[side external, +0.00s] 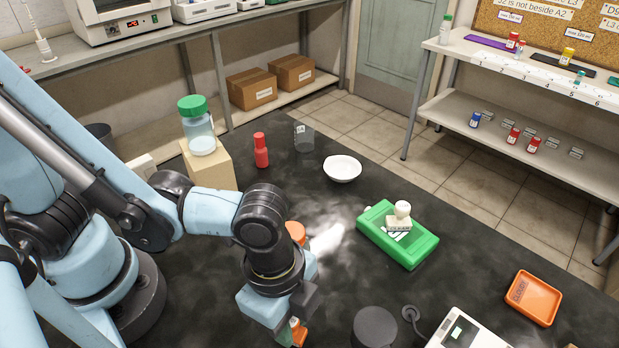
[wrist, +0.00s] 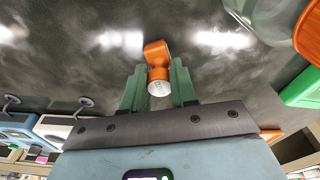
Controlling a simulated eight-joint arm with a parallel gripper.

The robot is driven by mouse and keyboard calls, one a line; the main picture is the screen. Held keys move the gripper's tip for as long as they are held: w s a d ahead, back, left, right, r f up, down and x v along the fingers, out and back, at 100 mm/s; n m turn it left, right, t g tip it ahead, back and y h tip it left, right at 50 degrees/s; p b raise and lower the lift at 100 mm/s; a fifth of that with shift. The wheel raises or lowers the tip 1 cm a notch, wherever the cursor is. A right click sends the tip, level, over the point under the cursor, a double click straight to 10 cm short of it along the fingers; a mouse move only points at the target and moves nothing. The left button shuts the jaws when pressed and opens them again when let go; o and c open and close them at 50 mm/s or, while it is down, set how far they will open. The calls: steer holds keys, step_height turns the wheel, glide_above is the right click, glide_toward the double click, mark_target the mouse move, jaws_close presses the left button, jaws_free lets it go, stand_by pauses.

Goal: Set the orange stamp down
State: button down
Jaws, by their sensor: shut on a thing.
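The orange stamp (wrist: 156,54) is between the two green fingers of my gripper (wrist: 158,84) in the wrist view, with a white round end (wrist: 159,88) towards the camera. In the side view the stamp (side external: 299,333) shows as a small orange patch at my gripper (side external: 293,332), low in the picture. My gripper is shut on it. The arm's wrist hides part of the stamp in the side view, and I cannot tell whether it touches the dark bench.
A green case (side external: 400,250) with a pale stamp (side external: 401,215) on it lies to the right. An orange tray (side external: 533,298) is farther right. A dark cylinder (side external: 375,327) and a white device (side external: 466,333) stand at the front. A white dish (side external: 342,168) and red bottle (side external: 261,152) stand behind.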

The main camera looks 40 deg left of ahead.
steer(key=shift+f, duration=0.15)
steer(key=c, duration=0.9)
jaws_free()
steer(key=shift+o, duration=0.2)
steer(key=shift+a+r, duration=0.75)
steer(key=shift+r, duration=5.25)
steer(key=w+a+n+t, duration=0.1)
steer(key=w+a+n, duration=0.2)
steer(key=w+a, duration=0.1)
steer(key=w+a+n+t, duration=0.2)
steer(key=w+a+n, duration=0.2)
steer(key=a, duration=0.1)
steer(key=shift+f+h, duration=0.1)
steer(key=shift+h, duration=0.3)
steer(key=w+a+n+t+y, duration=0.2)
steer(key=w+a+n+t, duration=0.2)
steer(key=a+n, duration=0.4)
steer(key=a, duration=0.4)
steer(key=shift+a, duration=0.3)
